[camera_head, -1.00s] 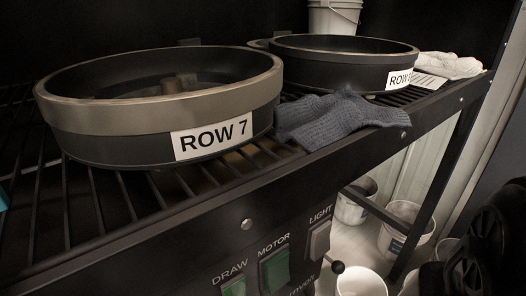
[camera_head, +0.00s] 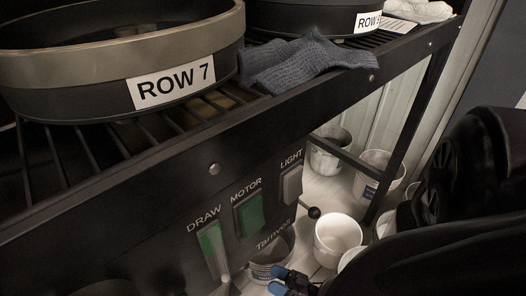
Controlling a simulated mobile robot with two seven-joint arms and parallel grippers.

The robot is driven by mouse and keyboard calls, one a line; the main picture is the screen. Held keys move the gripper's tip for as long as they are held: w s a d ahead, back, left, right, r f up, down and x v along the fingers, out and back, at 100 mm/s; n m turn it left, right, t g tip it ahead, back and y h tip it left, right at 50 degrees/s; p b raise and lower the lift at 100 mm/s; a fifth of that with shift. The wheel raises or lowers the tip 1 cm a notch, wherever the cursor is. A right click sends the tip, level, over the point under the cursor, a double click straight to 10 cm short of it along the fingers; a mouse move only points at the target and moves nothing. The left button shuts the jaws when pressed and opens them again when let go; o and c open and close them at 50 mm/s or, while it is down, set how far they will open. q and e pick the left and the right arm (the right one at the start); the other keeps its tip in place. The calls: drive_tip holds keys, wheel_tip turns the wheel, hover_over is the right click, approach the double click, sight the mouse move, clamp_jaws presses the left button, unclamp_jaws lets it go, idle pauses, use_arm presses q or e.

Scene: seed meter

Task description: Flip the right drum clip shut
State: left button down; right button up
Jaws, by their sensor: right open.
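The ROW 7 drum (camera_head: 70,95), dark with a bronze rim, stands at the upper left on the slatted rack, cut by the frame edge. A second drum (camera_head: 300,18) with a partly readable ROW label stands behind it to the right. I cannot make out a drum clip on either one. My right gripper (camera_head: 279,280), with blue fingertips, is at the bottom centre, low in front of the panel and well below the drums. It is open, and I see nothing in it. My left gripper is not in view.
The front panel has DRAW, MOTOR (camera_head: 250,214) and LIGHT (camera_head: 292,184) switches and a black-knobbed lever (camera_head: 314,212). White buckets (camera_head: 338,238) stand below. A pale cloth (camera_head: 418,10) lies at the far right.

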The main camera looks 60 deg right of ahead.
drive_tip(key=s+d, duration=0.2)
drive_tip(key=s, duration=0.5)
drive_tip(key=shift+w, duration=0.1)
drive_tip(key=shift+c, duration=0.3)
